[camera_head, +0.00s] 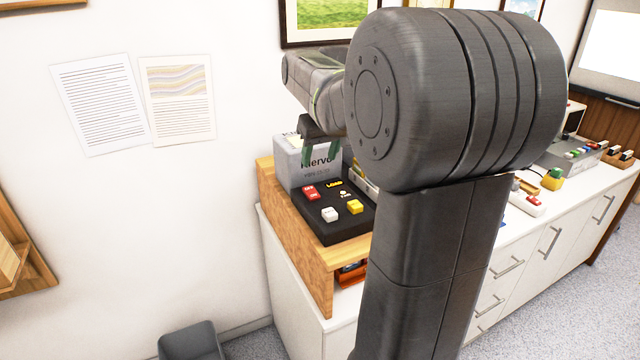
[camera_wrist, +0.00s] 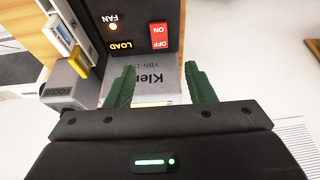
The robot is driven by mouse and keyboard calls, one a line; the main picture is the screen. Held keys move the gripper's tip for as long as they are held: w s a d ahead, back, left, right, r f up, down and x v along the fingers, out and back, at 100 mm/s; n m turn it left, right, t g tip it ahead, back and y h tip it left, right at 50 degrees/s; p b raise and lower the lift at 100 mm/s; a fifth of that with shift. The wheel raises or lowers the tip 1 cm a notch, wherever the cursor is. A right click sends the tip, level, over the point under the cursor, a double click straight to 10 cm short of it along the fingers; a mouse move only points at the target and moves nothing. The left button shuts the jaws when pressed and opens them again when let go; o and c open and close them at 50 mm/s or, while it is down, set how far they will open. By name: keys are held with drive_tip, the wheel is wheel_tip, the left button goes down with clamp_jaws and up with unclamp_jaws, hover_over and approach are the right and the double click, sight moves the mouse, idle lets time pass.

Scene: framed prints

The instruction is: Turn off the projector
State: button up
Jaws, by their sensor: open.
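A grey box marked Klervo (camera_head: 308,165) with a black control panel (camera_head: 330,228) in front of it stands on a wooden shelf; I take this unit to be the projector. The panel has a red ON/OFF switch (camera_head: 311,192), also in the wrist view (camera_wrist: 159,36), a white button (camera_head: 330,214) and a yellow button (camera_head: 355,207). Which side of the switch is pressed is unclear. A small lamp (camera_wrist: 113,27) by the FAN label looks lit. My gripper (camera_wrist: 160,68) is open and empty, over the grey box near the switch, apart from it in the wrist view.
A grey part marked FOCUS (camera_wrist: 65,88) sits beside the panel. Two paper sheets (camera_head: 140,103) hang on the wall at left. A screen (camera_head: 610,45) is at upper right. White cabinets (camera_head: 535,250) run right with small devices on top. My arm hides much of the counter.

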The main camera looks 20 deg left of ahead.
sight(311, 191)
drive_tip(key=x, duration=1.2)
drive_tip(key=shift+d, duration=0.15)
